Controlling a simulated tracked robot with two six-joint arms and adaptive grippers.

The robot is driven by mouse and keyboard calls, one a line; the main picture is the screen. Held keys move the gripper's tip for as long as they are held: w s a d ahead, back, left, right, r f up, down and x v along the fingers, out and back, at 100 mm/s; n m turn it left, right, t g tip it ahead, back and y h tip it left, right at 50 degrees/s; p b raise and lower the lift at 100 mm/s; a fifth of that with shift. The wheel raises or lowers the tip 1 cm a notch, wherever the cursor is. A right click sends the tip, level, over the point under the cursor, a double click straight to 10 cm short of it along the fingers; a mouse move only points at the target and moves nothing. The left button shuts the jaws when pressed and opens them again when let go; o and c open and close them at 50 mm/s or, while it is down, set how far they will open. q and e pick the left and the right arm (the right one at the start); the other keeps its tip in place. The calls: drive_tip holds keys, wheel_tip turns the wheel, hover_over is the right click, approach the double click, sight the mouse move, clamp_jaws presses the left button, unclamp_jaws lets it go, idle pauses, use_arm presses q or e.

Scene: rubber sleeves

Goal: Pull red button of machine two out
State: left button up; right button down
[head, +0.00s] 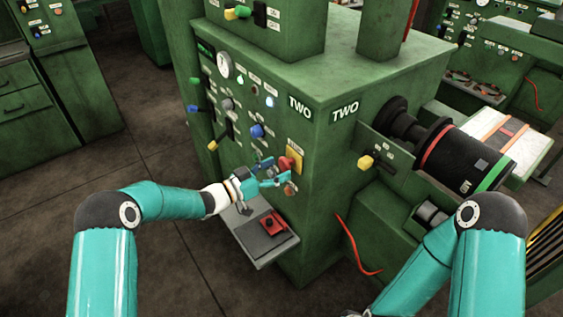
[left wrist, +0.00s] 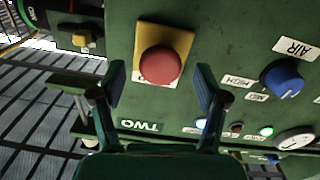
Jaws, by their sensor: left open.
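Machine two (head: 320,130) is a green machine marked TWO. Its red button (head: 286,164) is a round mushroom head on a yellow plate (head: 296,154), on the front panel near the corner. In the left wrist view the button (left wrist: 160,66) appears in front of my gripper, with the yellow plate (left wrist: 178,38) behind it. My left gripper (head: 270,173) is open at the button. In the left wrist view its fingers (left wrist: 160,80) stand apart, one to each side of the button's lower part; I see no contact. My right gripper is out of view.
A blue knob (head: 257,131) and levers are on the panel. A grey shelf (head: 252,240) with a red-topped item (head: 273,223) juts out below. A red-and-black cylinder (head: 440,150) is on the right. The floor (head: 120,190) to the left is clear.

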sight(283, 167)
use_arm(q)
drive_tip(key=shift+x, duration=1.6)
drive_tip(key=shift+a, duration=0.1)
clamp_jaws()
